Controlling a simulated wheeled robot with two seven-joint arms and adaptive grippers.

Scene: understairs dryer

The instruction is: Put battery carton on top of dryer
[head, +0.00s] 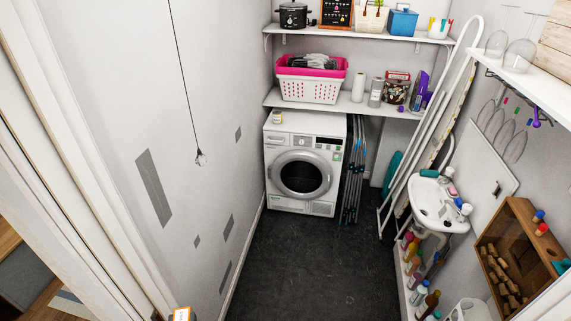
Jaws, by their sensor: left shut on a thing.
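The white dryer (301,164) with a round dark door stands at the back of the narrow room, under a shelf. Its top surface shows, with a small pale jar-like item (277,117) at the back left. A small orange and white box, which looks like the battery carton (182,315), shows at the bottom edge, cut off by the frame. My left gripper (160,316) is barely in view as a dark piece beside it, shut on the carton. The carton is far from the dryer, on the near side. My right gripper is not in view.
A shelf (344,103) with a pink-lined basket (312,80) hangs low above the dryer. Folded racks (354,170) lean at its right. A sink (438,203), bottles and a wooden crate (518,255) line the right wall. The dark floor (310,265) ahead is clear.

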